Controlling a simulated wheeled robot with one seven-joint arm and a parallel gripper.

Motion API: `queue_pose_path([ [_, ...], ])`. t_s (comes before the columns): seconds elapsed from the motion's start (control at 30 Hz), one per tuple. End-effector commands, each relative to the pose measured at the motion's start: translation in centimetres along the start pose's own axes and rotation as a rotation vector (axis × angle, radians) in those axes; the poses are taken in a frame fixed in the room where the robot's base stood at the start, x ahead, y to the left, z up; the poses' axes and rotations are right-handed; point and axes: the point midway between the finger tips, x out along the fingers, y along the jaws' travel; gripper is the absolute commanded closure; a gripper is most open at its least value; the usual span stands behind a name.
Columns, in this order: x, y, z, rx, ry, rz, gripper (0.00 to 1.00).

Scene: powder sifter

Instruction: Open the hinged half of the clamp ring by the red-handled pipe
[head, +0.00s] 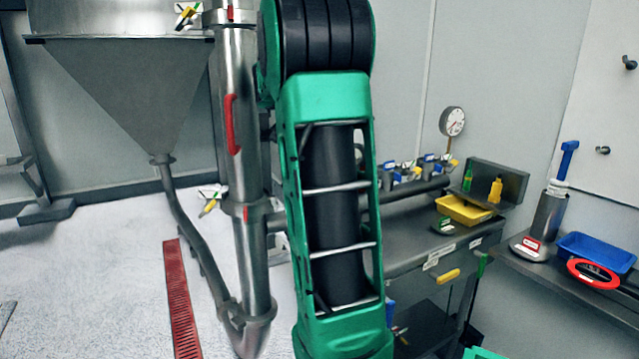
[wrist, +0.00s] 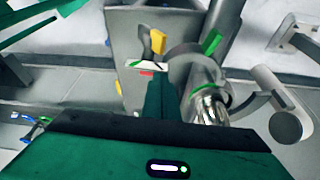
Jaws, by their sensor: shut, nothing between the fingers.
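The steel pipe with the red handle (head: 232,125) stands upright left of my arm in the head view. A clamp ring (head: 241,208) circles this pipe lower down, with a tag and small coloured levers (head: 210,200) on its left. In the wrist view a rounded steel fitting (wrist: 187,57) carries a green tab (wrist: 212,41), and a yellow tab (wrist: 157,40) stands beside it. I cannot tell whether this is the same clamp, or how its hinged half sits. My gripper (wrist: 163,85) is shut and empty, close before the fitting; contact is unclear. My gripper is hidden in the head view.
A steel hopper (head: 125,75) stands at the left, its outlet tube running down to the pipe's foot. A bench (head: 405,235) with a yellow tray (head: 463,210) stands right of my arm. A red floor grate (head: 182,300) lies left of the pipe.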

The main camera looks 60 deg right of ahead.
Motion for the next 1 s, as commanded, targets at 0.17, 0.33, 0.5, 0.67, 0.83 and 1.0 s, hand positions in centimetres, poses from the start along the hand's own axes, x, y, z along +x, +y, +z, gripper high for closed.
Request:
queue_pose_path([
  [0.17, 0.2, -0.1, -0.6, 0.001, 0.0, 0.001, 1.0],
  [0.33, 0.9, -0.5, -2.3, -0.002, 0.001, 0.001, 1.0],
  [0.5, -0.8, -0.9, -2.9, -0.007, 0.002, -0.006, 1.0],
  [0.67, -3.7, -0.9, -2.8, -0.009, 0.002, -0.006, 1.0],
  [0.83, -6.4, -0.9, -2.5, -0.012, 0.002, -0.006, 1.0],
  [1.0, -8.1, -0.8, -2.5, -0.013, 0.002, -0.003, 1.0],
])
